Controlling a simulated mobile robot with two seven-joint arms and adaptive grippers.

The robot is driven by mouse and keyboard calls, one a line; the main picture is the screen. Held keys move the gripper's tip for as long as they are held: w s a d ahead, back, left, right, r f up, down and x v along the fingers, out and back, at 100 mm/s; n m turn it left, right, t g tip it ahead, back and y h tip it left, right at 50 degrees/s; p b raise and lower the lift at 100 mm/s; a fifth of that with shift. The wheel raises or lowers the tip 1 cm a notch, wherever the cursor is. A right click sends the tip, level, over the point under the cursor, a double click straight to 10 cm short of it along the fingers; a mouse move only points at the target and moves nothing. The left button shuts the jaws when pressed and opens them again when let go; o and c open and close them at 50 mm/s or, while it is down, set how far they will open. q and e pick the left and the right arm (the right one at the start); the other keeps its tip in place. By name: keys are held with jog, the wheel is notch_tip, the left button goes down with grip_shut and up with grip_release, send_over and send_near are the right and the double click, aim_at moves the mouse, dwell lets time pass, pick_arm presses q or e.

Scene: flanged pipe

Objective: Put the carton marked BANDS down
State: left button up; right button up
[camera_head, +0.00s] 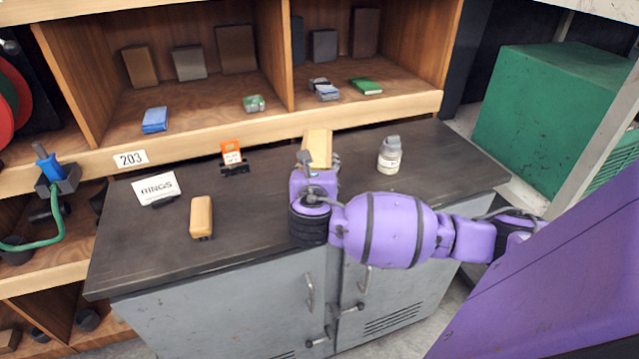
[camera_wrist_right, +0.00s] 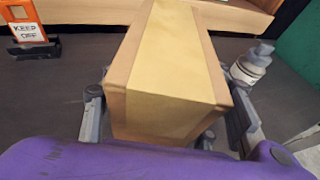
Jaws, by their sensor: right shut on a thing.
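My right gripper (camera_head: 318,165) is shut on a tan carton (camera_head: 318,143) over the back middle of the dark countertop (camera_head: 262,215). In the right wrist view the carton (camera_wrist_right: 165,65) fills the space between the two grey fingers, with a paler yellow strip along its top and near face. No lettering shows on the faces in view, so I cannot read BANDS. The carton's underside is hidden, and I cannot tell whether it touches the countertop. My left gripper is not in view.
A white bottle (camera_head: 389,155) stands close right of the carton. An orange KEEP OFF sign (camera_head: 231,153) stands to its left. A RINGS card (camera_head: 156,188) and a tan block (camera_head: 201,217) are farther left. A wooden shelf (camera_head: 290,112) rises behind. The countertop's front middle is clear.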

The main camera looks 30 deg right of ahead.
jog(key=shift+d+f, duration=0.35)
jog(key=shift+d, duration=0.05)
jog(key=shift+d+f, duration=0.15)
jog(key=shift+f, duration=1.65)
jog(key=o, duration=1.5)
jog(key=shift+o, duration=0.2)
jog(key=v, duration=1.2)
